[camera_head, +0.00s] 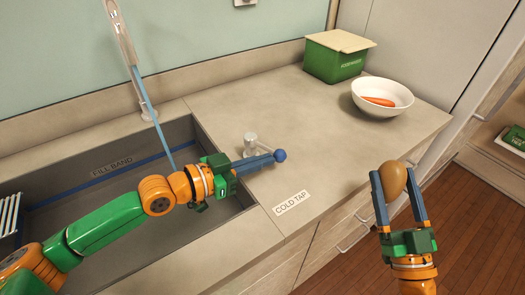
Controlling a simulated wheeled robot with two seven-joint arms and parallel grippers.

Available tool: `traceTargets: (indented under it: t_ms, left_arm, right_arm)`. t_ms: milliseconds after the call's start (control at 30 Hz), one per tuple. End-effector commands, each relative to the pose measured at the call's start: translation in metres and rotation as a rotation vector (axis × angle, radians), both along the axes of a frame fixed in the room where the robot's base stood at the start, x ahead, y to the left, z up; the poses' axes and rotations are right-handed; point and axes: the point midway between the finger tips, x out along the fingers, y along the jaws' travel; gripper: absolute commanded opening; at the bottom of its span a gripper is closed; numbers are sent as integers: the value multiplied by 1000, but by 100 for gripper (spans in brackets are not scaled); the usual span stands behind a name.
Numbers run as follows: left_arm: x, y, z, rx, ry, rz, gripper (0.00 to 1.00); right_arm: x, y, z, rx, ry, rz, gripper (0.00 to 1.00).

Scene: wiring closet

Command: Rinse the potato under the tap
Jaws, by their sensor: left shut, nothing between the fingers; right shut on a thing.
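The brown potato (392,179) is held upright between the fingers of my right gripper (394,172), above the floor in front of the counter. The tap spout (121,32) stands behind the sink at the left. A thin blue stream (152,112) runs from it down into the sink (110,172); its lower end is hidden behind my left arm. The tap lever (252,145) stands on the counter right of the sink, with a blue ball knob (280,155). My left gripper (270,160) is shut and empty, its fingertips at the knob; I cannot tell whether they touch.
A white bowl (365,101) with a carrot (379,101) stands on the counter (330,140) at the right. A green box (335,62) stands behind it. A "COLD TAP" label (292,202) lies near the front edge. A white rack (9,214) is at the sink's left.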

Motion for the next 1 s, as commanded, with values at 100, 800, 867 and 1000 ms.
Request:
traceTargets:
  t_ms: [100, 800, 867, 1000]
  left_arm:
    - [2, -3, -1, 1, -1, 0, 0]
    - [10, -18, -1, 1, -1, 0, 0]
    - [10, -18, -1, 1, -1, 0, 0]
    - [10, -19, 2, 1, -1, 0, 0]
  right_arm:
    - [0, 0, 2, 0, -1, 0, 10]
    - [0, 0, 0, 0, -1, 0, 10]
    - [0, 0, 1, 0, -1, 0, 10]
    - [0, 0, 5, 0, -1, 0, 10]
